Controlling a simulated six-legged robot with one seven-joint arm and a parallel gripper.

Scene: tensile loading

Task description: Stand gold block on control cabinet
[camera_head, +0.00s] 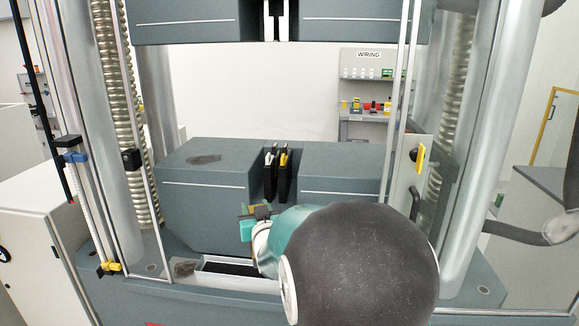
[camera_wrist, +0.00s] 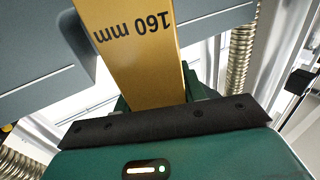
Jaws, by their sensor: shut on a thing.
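The gold block (camera_wrist: 135,50) fills the upper middle of the wrist view, with "160 mm" printed on its face. My gripper (camera_wrist: 158,95) is shut on it, a green finger on each side. In the head view my gripper (camera_head: 254,215) is in front of the machine's lower grip, and my arm's dark round joint hides much of it. The block is mostly hidden there. A white cabinet (camera_head: 30,255) with a black knob stands at the left edge. A grey cabinet (camera_head: 545,182) with a dark top stands at the right. I cannot tell which is the control cabinet.
The testing machine's lower crosshead (camera_head: 205,200) lies behind my gripper, with dark grip jaws (camera_head: 278,175) in its slot. Columns and ribbed screws (camera_head: 128,110) stand on both sides. A tray (camera_head: 230,275) sits on the machine base. A wiring bench (camera_head: 366,115) is behind.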

